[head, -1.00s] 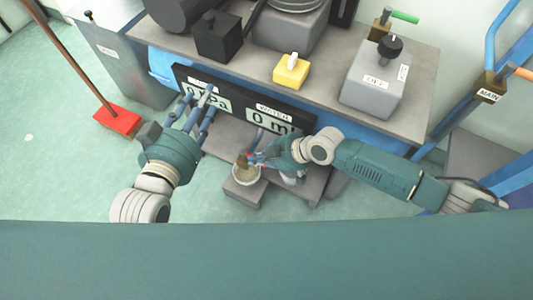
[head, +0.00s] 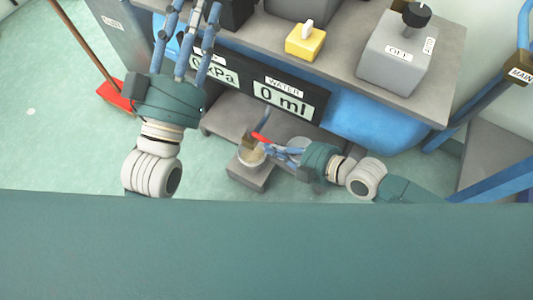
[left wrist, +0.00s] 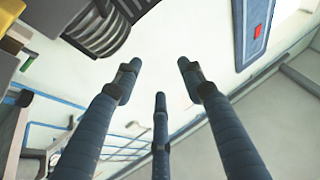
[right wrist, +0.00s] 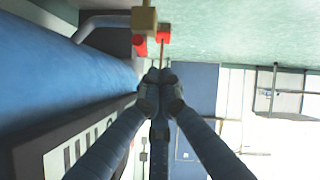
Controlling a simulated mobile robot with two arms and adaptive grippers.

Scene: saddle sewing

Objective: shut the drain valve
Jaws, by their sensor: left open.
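The drain valve's red handle (head: 261,139) shows under the bench in the head view, above a small pail (head: 249,158). In the right wrist view the brass valve body (right wrist: 144,18) is at the top, with the red grip (right wrist: 140,46) below it. My right gripper (head: 276,150) is beside the handle, on its right; its fingertips (right wrist: 160,76) are drawn together with nothing visible between them. I cannot tell whether they touch the handle. My left gripper (left wrist: 158,66) is open and empty, raised over the left of the bench.
The bench (head: 340,68) carries a yellow switch box (head: 305,42) and a grey box with a black knob (head: 397,52). A display panel (head: 270,96) reading "0 ml" hangs at its front, beside a blue tank (head: 375,122). A red broom (head: 117,94) stands left on open floor.

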